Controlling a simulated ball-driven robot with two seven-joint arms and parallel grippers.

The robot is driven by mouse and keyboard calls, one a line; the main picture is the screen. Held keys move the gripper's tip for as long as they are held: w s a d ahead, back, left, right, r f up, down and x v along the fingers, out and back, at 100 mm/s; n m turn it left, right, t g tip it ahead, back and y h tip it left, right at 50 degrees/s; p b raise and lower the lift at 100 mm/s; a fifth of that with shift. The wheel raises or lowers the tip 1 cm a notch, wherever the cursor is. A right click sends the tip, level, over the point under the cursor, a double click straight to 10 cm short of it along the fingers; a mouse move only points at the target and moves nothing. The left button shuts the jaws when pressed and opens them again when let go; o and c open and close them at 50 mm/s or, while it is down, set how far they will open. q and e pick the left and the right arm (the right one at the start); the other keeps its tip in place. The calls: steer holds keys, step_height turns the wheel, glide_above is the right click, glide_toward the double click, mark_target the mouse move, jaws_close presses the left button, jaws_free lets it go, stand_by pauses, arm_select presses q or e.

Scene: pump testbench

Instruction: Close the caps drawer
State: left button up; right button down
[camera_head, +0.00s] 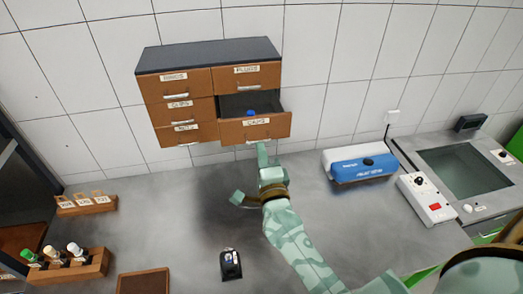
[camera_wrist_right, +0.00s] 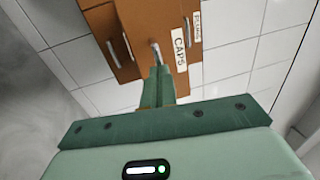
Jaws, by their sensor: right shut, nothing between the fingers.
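In the right wrist view the shut fingers (camera_wrist_right: 157,75) point at the handle (camera_wrist_right: 154,51) beside the CAPS label (camera_wrist_right: 179,50). I cannot tell whether they touch it. My left gripper is not in view.
The other drawers look closed. A blue and white box (camera_head: 360,167) stands right of the cabinet. A black item (camera_head: 231,264) lies on the grey table near the front. Wooden racks (camera_head: 86,203) are at the left. A control box (camera_head: 426,198) and basin (camera_head: 462,170) are at the right.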

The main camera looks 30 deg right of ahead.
mark_target(252, 121)
stand_by(0.3)
steer(key=x, duration=0.4)
steer(key=f+x, duration=0.1)
steer(key=x, duration=0.3)
steer(key=f+b+x, duration=0.1)
steer(key=x, duration=0.4)
steer(key=shift+w+d+f, duration=0.1)
steer(key=shift+w+d, duration=0.1)
steer(key=shift+d, duration=0.1)
steer(key=shift+s+r, duration=0.1)
steer(key=shift+r, duration=0.2)
